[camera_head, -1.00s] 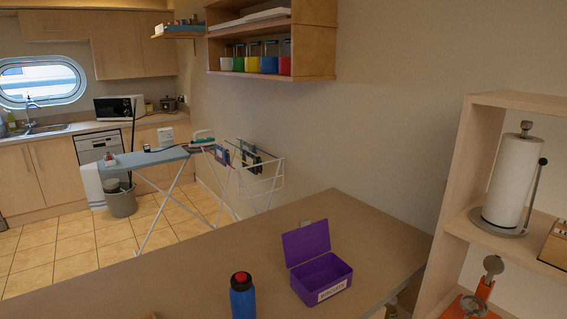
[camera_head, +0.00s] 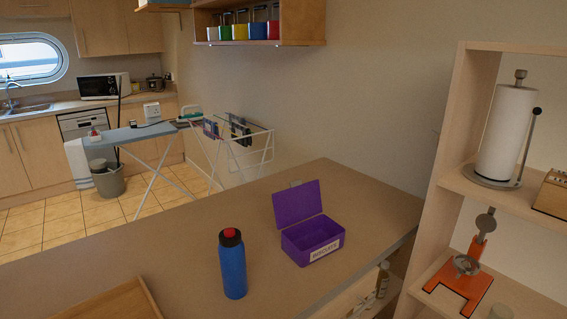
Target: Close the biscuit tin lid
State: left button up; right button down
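The biscuit tin (camera_head: 312,240) is a purple box with a white label on its front, standing on the brown counter (camera_head: 190,243). Its purple lid (camera_head: 297,204) stands up, open, hinged at the back and leaning a little backward. The inside of the tin that shows looks empty. Neither of my grippers is in the head view.
A blue bottle with a red cap (camera_head: 232,265) stands left of the tin. A wooden tray (camera_head: 110,303) lies at the front left. A wooden shelf unit (camera_head: 447,190) rises at the right, holding a paper towel roll (camera_head: 507,135). The counter behind the tin is mostly clear.

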aim_at(299, 203)
jog(key=i+l+u, duration=0.1)
jog(key=l+u, duration=0.2)
jog(key=i+l+u, duration=0.1)
jog(key=l+u, duration=0.2)
jog(key=i+l+u, duration=0.1)
jog(key=l+u, duration=0.2)
jog(key=j, duration=0.1)
